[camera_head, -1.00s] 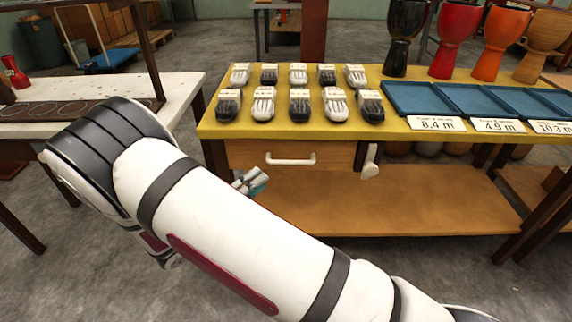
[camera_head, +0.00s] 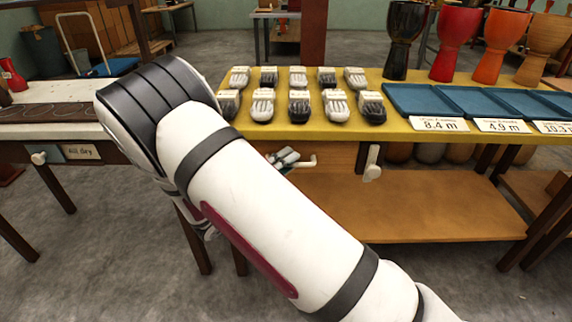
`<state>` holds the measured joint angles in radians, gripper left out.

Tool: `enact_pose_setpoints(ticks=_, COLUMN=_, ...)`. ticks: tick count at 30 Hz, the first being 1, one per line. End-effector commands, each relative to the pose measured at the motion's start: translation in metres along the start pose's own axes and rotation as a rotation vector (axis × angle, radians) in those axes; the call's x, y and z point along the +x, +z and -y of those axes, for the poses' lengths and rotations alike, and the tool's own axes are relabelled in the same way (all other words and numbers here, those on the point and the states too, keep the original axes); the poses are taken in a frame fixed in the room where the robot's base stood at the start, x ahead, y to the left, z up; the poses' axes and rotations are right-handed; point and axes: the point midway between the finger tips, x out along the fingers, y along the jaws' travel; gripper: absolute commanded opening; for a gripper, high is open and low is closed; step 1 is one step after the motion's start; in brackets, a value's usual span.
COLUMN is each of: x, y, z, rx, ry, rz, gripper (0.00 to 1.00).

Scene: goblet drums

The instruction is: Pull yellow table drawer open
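The yellow table (camera_head: 430,133) stands at the right with a wooden drawer (camera_head: 335,157) under its top. The drawer front looks flush with the table, so it appears shut. Its white bar handle (camera_head: 309,162) shows only at the right end; my gripper and arm hide the rest. My gripper (camera_head: 288,157) is in front of the drawer at about handle height, overlapping the handle in the view. Whether it touches the handle, and how far its fingers are apart, I cannot tell. My arm covers the drawer's left part.
A white hook-like knob (camera_head: 373,163) hangs right of the drawer. Fists-shaped items (camera_head: 299,105), blue trays (camera_head: 412,97) and goblet drums (camera_head: 455,38) stand on the tabletop. A white-topped table (camera_head: 45,92) is at the left. A wooden lower shelf (camera_head: 410,210) lies below.

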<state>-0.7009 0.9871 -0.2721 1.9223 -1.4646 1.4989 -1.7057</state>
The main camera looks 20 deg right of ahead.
Motion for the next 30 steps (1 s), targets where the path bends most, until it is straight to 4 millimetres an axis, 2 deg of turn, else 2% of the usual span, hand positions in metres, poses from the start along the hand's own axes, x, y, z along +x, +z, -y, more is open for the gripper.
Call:
enact_pose_setpoints(ticks=1, x=0.0, y=0.0, z=0.0, rx=0.0, ry=0.0, rz=0.0, gripper=0.22)
enact_pose_setpoints(ticks=4, x=0.0, y=0.0, z=0.0, rx=0.0, ry=0.0, rz=0.0, gripper=0.0)
enact_pose_setpoints(ticks=14, x=-0.002, y=-0.001, z=0.001, rx=0.0, ry=0.001, rz=0.0, gripper=0.0)
enact_pose_setpoints(ticks=19, x=-0.012, y=-0.011, z=0.004, rx=-0.003, ry=0.002, rz=0.002, gripper=0.0)
enact_pose_setpoints(ticks=23, x=-0.028, y=-0.026, z=0.01, rx=-0.004, ry=0.002, rz=0.004, gripper=0.0)
enact_pose_setpoints(ticks=30, x=-0.071, y=-0.07, z=0.023, rx=-0.005, ry=0.003, rz=0.005, gripper=0.0)
